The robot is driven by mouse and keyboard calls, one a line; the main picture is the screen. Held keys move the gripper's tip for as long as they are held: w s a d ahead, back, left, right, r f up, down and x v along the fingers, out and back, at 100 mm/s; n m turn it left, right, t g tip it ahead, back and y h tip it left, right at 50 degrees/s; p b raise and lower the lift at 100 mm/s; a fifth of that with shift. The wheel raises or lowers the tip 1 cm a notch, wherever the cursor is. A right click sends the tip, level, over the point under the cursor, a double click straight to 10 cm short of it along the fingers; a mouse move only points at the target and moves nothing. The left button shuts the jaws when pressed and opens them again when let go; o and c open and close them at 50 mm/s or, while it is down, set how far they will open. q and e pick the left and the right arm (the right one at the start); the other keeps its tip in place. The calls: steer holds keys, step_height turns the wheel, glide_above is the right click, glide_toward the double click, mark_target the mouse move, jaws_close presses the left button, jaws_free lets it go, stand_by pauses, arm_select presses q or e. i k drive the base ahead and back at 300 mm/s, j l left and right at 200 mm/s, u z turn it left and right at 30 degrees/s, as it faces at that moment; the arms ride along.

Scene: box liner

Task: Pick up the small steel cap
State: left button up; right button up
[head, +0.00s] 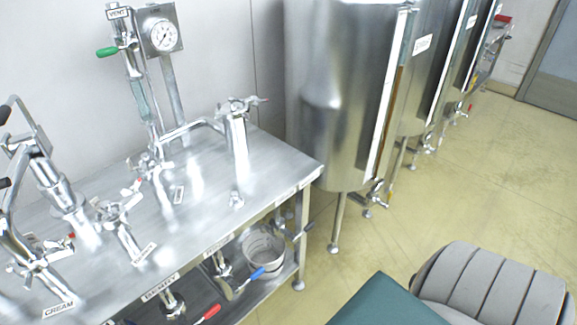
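A small steel cap (236,199) with a narrow top stands on the steel table (200,228), towards its right front edge. It is shiny and close in tone to the tabletop, so its fine shape is hard to make out. Clear tabletop surrounds it, with a tall steel post fitting behind it. Neither my left nor my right gripper shows in the head view, so nothing is seen touching the cap.
Steel valve fittings (122,222) crowd the table's left side. A pressure gauge (162,35) and a green-handled vent valve (108,51) rise at the back. A bucket (265,250) is on the lower shelf. Large tanks (340,95) stand behind; open floor (480,185) lies right.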

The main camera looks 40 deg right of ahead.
mark_target(236, 201)
steer(key=z, duration=0.9)
steer(key=j+u, duration=0.1)
steer(key=u, duration=0.65)
steer(key=j+u, duration=0.1)
steer(key=u, duration=0.3)
steer(key=i+u, duration=0.1)
steer(key=u, duration=0.25)
steer(key=z, duration=1.65)
steer(key=u, duration=0.85)
steer(key=l+u, duration=0.7)
steer(key=l, duration=0.15)
steer(key=k+l+u, duration=0.3)
steer(key=l+u, duration=0.35)
steer(key=l, duration=0.15)
